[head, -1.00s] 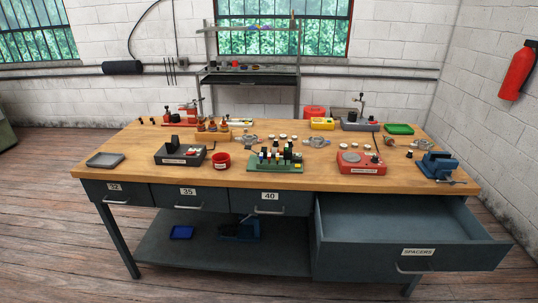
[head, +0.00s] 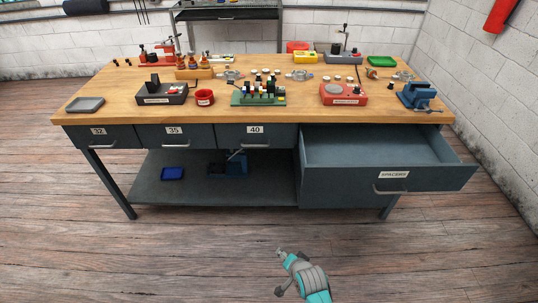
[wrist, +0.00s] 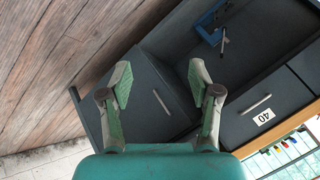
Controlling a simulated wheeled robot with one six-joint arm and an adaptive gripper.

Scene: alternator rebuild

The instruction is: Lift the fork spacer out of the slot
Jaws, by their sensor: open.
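I cannot make out the fork spacer or its slot for certain in either view. In the head view, a drawer labelled SPACERS (head: 340,180) stands pulled out at the bench's right front, and what shows of its inside looks empty. My gripper (head: 279,251) is low in front of the bench, short of the open drawer. In the wrist view, my gripper (wrist: 159,80) has its fingers spread wide with nothing between them. Beyond the fingers, a grey drawer front with a handle (wrist: 162,102) shows.
The wooden bench (head: 120,100) carries a green block with upright pieces (head: 258,100), a red device (head: 343,94), a dark box (head: 161,98), a red cup (head: 205,97) and a blue vise (head: 418,96). A blue tray (head: 172,173) lies on the lower shelf. The floor in front is clear.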

